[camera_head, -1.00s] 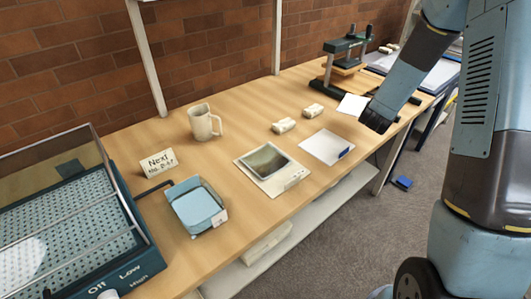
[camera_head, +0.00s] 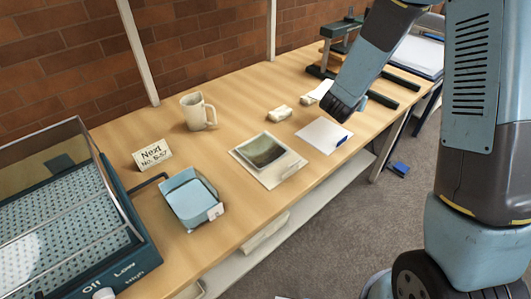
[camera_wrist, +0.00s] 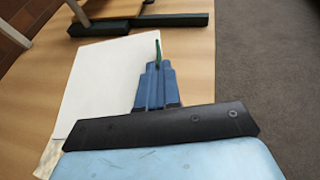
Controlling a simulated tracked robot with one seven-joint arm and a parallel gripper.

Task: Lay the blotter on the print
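My gripper (camera_head: 345,112) hangs over the blotter's far right corner, pointing down. In the wrist view a white sheet (camera_wrist: 100,85) lies left of my blue fingers (camera_wrist: 156,85); I cannot tell for sure which sheet it is. A thin green piece (camera_wrist: 158,50) shows at the fingertips. Whether the fingers are apart is unclear.
A press (camera_head: 342,45) stands at the far end. A mug (camera_head: 198,111), a sign (camera_head: 152,154), a blue tray (camera_head: 192,200) and a glass-covered box (camera_head: 65,220) stand to the left.

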